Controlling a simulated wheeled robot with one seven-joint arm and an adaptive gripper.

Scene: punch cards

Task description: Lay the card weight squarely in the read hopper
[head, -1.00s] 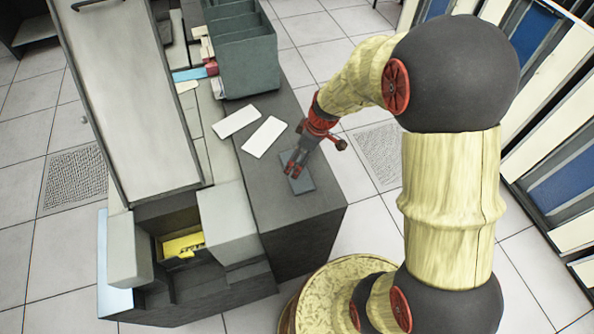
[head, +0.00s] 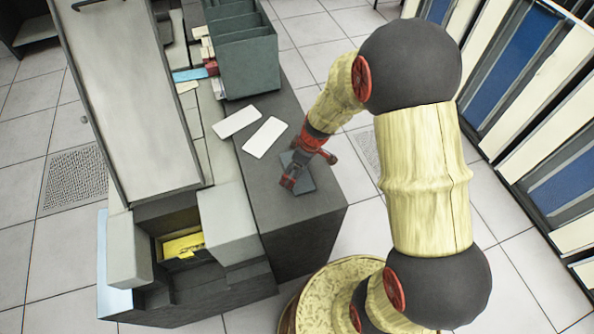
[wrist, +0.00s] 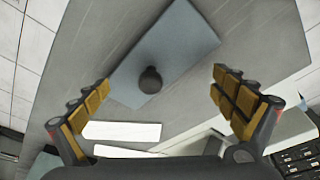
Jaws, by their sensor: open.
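The card weight (head: 306,184) is a flat blue-grey plate lying on the dark counter top, partly hidden by my gripper in the head view. In the wrist view the plate (wrist: 185,45) lies at an angle, with a round dark knob (wrist: 150,80) standing on it. My gripper (wrist: 160,82) is open, with its yellow-padded fingers wide apart on either side of the knob and not touching it in that view. In the head view my gripper (head: 289,182) is over the weight. The recess that looks like the read hopper (head: 183,245) holds something yellow at the machine's front.
Two white cards (head: 264,137) lie on the counter (head: 285,220) behind the weight. A grey-green divided rack (head: 243,65) stands farther back. A pale block (head: 227,222) stands between the recess and the counter. A long sloped panel (head: 130,90) rises at the left.

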